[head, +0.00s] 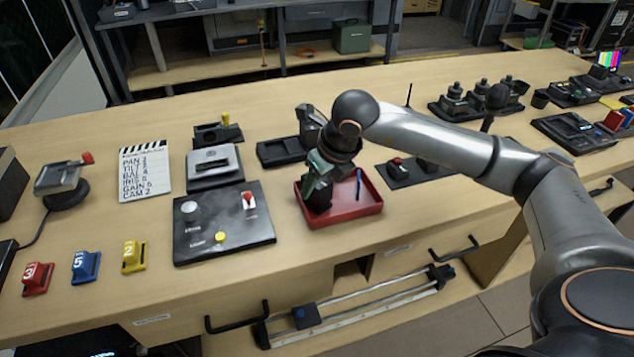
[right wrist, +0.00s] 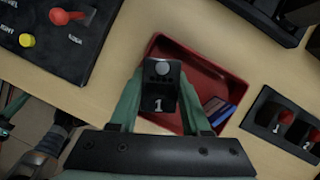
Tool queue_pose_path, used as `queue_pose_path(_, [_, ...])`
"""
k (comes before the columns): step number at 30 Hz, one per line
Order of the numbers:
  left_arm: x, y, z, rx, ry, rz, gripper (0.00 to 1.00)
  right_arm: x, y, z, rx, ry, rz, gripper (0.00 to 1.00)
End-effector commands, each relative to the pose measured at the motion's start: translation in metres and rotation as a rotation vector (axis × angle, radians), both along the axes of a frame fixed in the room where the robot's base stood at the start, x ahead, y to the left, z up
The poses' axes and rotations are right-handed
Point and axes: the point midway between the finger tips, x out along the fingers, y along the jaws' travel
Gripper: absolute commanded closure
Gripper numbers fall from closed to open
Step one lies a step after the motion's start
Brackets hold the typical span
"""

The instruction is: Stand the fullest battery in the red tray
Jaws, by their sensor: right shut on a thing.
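The red tray (head: 345,217) sits near the front edge of the bench, and it fills the middle of the right wrist view (right wrist: 205,62). My right gripper (head: 318,180) is shut on a black battery marked 1 (right wrist: 160,98), with a pale round button at one end. The battery (head: 318,198) is at the left side of the tray, within its outline in the head view. I cannot tell whether it touches the tray floor.
A black switch panel (head: 222,228) stands left of the tray. A black unit with red-topped parts (head: 410,172) is to its right. A black device (head: 282,151) lies behind. Numbered red, blue and yellow blocks (head: 85,266) stand at the left front. Bare wood lies between.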

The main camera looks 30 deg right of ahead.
Motion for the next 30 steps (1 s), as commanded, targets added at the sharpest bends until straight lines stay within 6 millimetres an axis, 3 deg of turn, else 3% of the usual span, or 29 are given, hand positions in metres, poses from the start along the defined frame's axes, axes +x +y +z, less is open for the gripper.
queue_pose_path(7, [0.000,-0.002,-0.005,-0.002,0.001,-0.003,1.00,0.000,0.000,-0.004,0.001,-0.002,-0.001,1.00])
queue_pose_path(8, [0.000,-0.002,-0.004,-0.003,0.002,-0.004,1.00,0.000,0.000,-0.004,0.000,0.000,0.000,0.51])
queue_pose_path(15, [0.000,-0.005,0.000,-0.007,-0.002,-0.007,1.00,0.000,0.000,-0.003,0.000,0.000,0.000,0.24])
queue_pose_path(25, [0.001,-0.004,0.004,-0.006,-0.002,-0.006,1.00,0.000,0.000,0.001,0.000,0.000,-0.001,0.23])
queue_pose_path(30, [0.000,0.000,0.001,0.000,-0.001,0.001,1.00,-0.007,-0.002,0.022,0.000,-0.005,-0.001,0.23])
